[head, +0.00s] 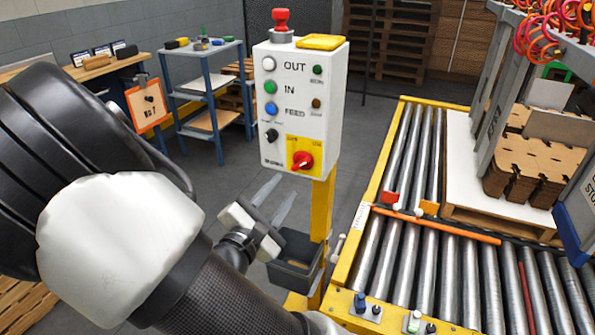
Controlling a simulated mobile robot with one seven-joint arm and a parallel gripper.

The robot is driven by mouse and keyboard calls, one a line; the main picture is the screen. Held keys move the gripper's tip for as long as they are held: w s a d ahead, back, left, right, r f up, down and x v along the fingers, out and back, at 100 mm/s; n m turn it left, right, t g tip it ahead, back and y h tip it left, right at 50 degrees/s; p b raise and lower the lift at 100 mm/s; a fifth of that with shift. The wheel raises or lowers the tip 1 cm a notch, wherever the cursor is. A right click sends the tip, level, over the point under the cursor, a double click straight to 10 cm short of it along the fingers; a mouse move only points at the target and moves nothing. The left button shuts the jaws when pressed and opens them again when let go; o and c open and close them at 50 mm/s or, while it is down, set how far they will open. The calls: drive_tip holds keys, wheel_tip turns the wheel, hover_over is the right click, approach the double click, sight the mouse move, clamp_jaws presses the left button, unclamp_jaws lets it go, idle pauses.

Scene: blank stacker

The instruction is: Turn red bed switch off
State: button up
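The white control box (292,125) stands on a yellow post (322,215) in the middle of the head view. A red rotary switch (302,160) sits on a yellow plate at its lower right. A red mushroom button (281,20) tops the box. My gripper (280,195) is below and left of the red switch, with its two grey fingers spread apart and nothing between them. The fingers point up and to the right, apart from the box as far as I can tell. My arm covers the lower left of the view.
A roller conveyor (405,165) with a yellow frame runs on the right. Stacked cardboard (525,165) lies on a pallet beyond it. A dark bin (295,262) stands by the post. A blue shelf cart (205,90) and a wooden bench (95,68) stand behind left.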

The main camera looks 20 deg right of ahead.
sight(300, 165)
drive_tip(key=b+x, duration=0.1)
drive_tip(key=x, duration=0.9)
drive_tip(key=shift+d+b, duration=0.1)
drive_tip(key=shift+b, duration=0.25)
clamp_jaws()
